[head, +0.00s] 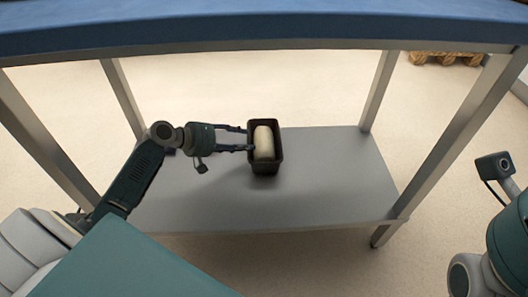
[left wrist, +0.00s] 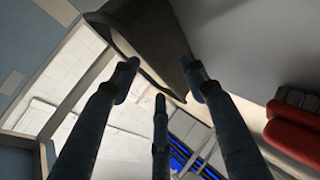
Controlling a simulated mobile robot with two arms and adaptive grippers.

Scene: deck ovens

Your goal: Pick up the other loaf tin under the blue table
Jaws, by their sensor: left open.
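A dark loaf tin (head: 265,170) with pale dough (head: 264,142) in it stands upright on the grey lower shelf (head: 335,170) under the blue table (head: 300,28). My left gripper (head: 249,139) reaches in from the left at about the tin's height. Its fingers are open, with the tips at the tin's left side. I cannot tell whether they touch it. In the left wrist view the dark tin (left wrist: 155,38) is just beyond the spread fingertips (left wrist: 160,75). Part of my right arm shows at the right edge; its fingers are out of view.
The metal table legs (head: 122,98) frame the shelf, with another leg (head: 455,130) on the right. The tabletop spans above my left gripper. The shelf right of the tin is bare. A wooden pallet (head: 445,58) lies on the floor at the back right.

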